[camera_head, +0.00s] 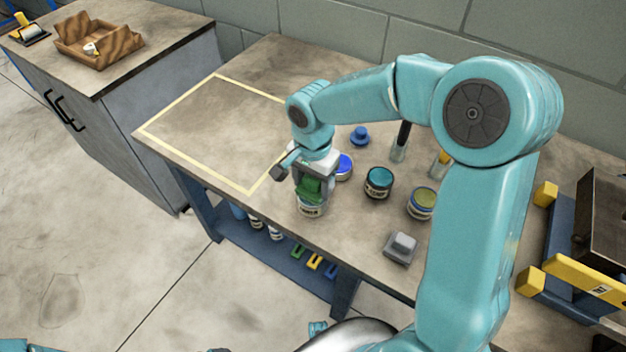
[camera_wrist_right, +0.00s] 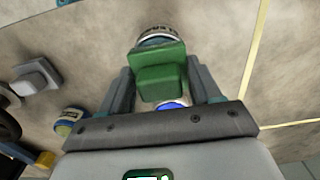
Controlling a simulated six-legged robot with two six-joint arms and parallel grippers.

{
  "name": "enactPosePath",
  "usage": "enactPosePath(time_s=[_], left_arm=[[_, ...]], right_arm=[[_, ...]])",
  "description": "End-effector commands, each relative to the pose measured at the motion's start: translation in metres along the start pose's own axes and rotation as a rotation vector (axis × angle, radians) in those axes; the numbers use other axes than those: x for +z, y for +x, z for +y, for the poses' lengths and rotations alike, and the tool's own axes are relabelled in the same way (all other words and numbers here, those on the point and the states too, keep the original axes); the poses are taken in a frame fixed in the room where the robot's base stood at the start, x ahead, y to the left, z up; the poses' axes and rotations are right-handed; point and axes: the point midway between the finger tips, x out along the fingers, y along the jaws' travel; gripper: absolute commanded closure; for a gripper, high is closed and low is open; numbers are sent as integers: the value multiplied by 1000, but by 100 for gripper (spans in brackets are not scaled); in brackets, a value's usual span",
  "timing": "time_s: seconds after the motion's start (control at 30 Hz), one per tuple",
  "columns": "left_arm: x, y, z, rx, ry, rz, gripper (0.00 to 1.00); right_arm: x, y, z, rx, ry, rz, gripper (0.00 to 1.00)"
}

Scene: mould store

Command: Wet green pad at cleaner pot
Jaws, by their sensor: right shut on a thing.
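My right gripper (camera_head: 311,186) is shut on a green pad (camera_head: 309,190) and points down near the front edge of the bench. In the right wrist view the green pad (camera_wrist_right: 160,76) sits between the two fingers. The cleaner pot (camera_head: 311,209), a pale labelled pot, is directly under the pad; in the right wrist view its label and rim (camera_wrist_right: 163,34) show past the pad. The pad covers most of the pot's mouth. I cannot tell whether the pad touches what is inside. My left gripper is not in view.
A taped outline (camera_head: 190,166) on the bench's left is empty. A wooden tray (camera_head: 97,46) is on the cabinet.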

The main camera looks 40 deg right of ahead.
Motion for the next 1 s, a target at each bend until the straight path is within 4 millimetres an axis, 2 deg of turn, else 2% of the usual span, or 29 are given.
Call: enactPosePath(time_s=[1.0], left_arm=[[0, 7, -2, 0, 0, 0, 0]], right_arm=[[0, 8, 0, 0, 0, 0, 61]])
